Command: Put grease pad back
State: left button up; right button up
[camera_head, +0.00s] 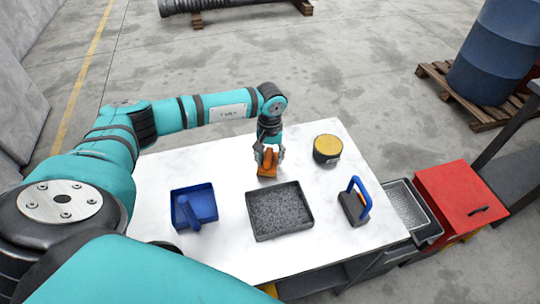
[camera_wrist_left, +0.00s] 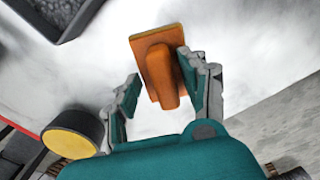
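An orange block-shaped pad with a raised grip (camera_head: 267,170), which seems to be the grease pad, is at the back middle of the white table. In the left wrist view the orange pad (camera_wrist_left: 158,68) shows its flat plate and rounded grip. My left gripper (camera_head: 268,155) points down at it. In the left wrist view the gripper's fingers (camera_wrist_left: 160,78) are spread on either side of the pad, with a gap at the left finger. The right finger is close to the pad; whether it touches is unclear. My right gripper is not in view.
The white table (camera_head: 160,167) also bears a blue tray (camera_head: 207,205) with a blue tool, a dark grit-filled tray (camera_head: 280,211), a blue-handled tool (camera_head: 355,202) and a yellow-topped round tin (camera_head: 327,149). A red box (camera_head: 460,200) and blue barrel (camera_head: 497,55) stand right.

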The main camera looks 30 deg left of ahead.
aim_at(270, 154)
pick_arm(q)
jog(key=shift+r, duration=0.25)
jog(key=shift+w+r, duration=0.1)
jog(key=shift+r, duration=0.15)
notch_tip(270, 154, up, 11)
jog(key=b, duration=0.3)
jog(key=shift+r, duration=0.2)
